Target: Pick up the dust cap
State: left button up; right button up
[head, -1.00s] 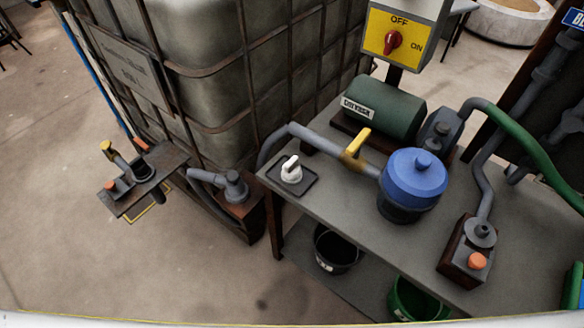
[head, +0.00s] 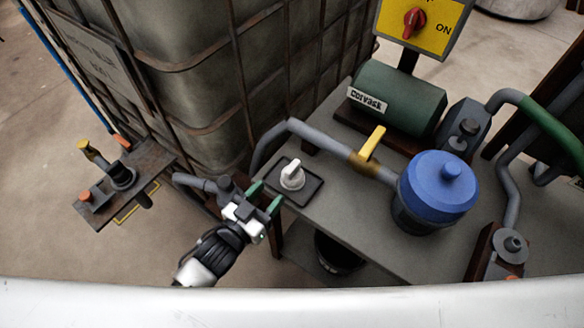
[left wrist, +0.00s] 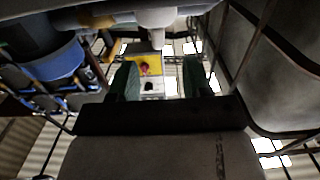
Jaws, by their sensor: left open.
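The dust cap appears to be the white cap with a raised grip (head: 292,174), standing on a small dark square tray (head: 306,193) at the near left corner of the grey bench. My left gripper (head: 265,197) has two green-tipped fingers spread apart with nothing between them. It is just left of the tray, a little short of the white cap and not touching it. In the left wrist view a white piece, likely the same cap (left wrist: 155,40), shows ahead at the top, roughly between the fingers (left wrist: 160,80). My right gripper is not in view.
A grey pipe with a yellow-handled valve (head: 370,143) runs behind the tray to a blue-lidded vessel (head: 440,180). A green motor (head: 398,107) and yellow switch box (head: 425,20) stand behind. A caged tank (head: 190,80) is at left, with its outlet fitting near my gripper.

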aim_at(286, 175)
pick_arm(q)
jog(key=x, duration=0.9)
jog(key=shift+w+d+r, duration=0.1)
jog(key=shift+w+d, duration=0.05)
jog(key=shift+d, duration=0.1)
jog(key=shift+c, duration=0.2)
grip_shut()
